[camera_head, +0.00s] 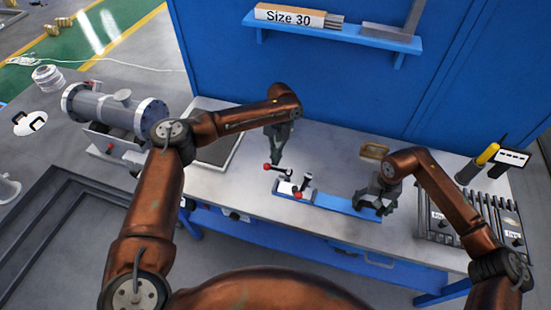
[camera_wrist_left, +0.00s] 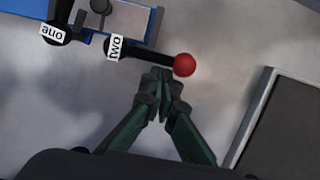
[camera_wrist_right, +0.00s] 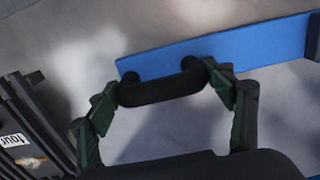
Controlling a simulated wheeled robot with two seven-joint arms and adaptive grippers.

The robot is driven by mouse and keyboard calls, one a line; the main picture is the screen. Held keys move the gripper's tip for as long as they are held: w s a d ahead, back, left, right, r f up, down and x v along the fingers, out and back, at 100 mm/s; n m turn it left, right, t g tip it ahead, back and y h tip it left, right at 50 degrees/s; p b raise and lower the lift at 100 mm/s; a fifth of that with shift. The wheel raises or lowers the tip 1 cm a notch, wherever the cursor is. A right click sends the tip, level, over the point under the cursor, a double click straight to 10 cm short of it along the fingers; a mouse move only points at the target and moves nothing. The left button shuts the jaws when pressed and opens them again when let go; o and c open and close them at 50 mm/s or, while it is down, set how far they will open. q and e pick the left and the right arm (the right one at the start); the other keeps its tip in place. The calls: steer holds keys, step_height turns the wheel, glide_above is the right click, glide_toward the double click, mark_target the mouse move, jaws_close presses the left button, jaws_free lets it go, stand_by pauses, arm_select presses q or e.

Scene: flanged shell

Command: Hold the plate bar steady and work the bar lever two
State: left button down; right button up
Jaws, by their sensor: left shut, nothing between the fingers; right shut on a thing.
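The blue plate bar (camera_head: 338,203) lies on the bench; its right end also shows in the right wrist view (camera_wrist_right: 270,42). My right gripper (camera_head: 376,200) is shut on the black handle (camera_wrist_right: 160,92) at that end, a finger at each side. Lever two (camera_wrist_left: 150,57) is a black rod with a red ball (camera_wrist_left: 184,65) and a "two" label, pointing left in the head view (camera_head: 277,168). My left gripper (camera_wrist_left: 163,76) is shut and empty, its tips close beside the rod near the ball; I cannot tell if they touch. Lever one (camera_wrist_left: 58,22) shows partly, beside lever two.
A grey-framed panel (camera_head: 217,152) lies left of the bar. A small tan box (camera_head: 374,151) stands behind the right gripper. A dark rack with labels (camera_head: 470,215) is at the right. A blue wall with a shelf (camera_head: 335,30) rises behind.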

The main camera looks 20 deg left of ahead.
arm_select(q)
steer(key=shift+s+a+f+n, duration=0.1)
steer(key=shift+s+n, duration=0.45)
steer(key=shift+n, duration=0.45)
steer(key=shift+s+a+n+h, duration=0.15)
steer(key=shift+s+n+h, duration=0.3)
steer(key=shift+n, duration=0.25)
steer(key=s+n, duration=0.1)
steer(key=n, duration=0.1)
steer(key=s+n, duration=0.1)
steer(key=n, duration=0.1)
steer(key=shift+s+f+t+h, duration=0.1)
steer(key=shift+s+t+h, duration=0.15)
steer(key=shift+t+h, duration=0.1)
steer(key=n, duration=0.1)
steer(key=s+d+n, duration=0.1)
steer(key=n, duration=0.1)
steer(key=shift+s, duration=0.25)
steer(key=n, duration=0.1)
steer(key=s+n, duration=0.1)
steer(key=shift+s+d+n+t+h, duration=0.1)
steer(key=shift+d+n+t+h, duration=0.2)
steer(key=shift+d+t+h, duration=0.1)
steer(key=shift+s+d+n, duration=0.35)
steer(key=shift+n, duration=0.55)
steer(key=shift+s+d, duration=0.2)
steer(key=shift+d, duration=0.05)
steer(key=shift+s+d, duration=0.1)
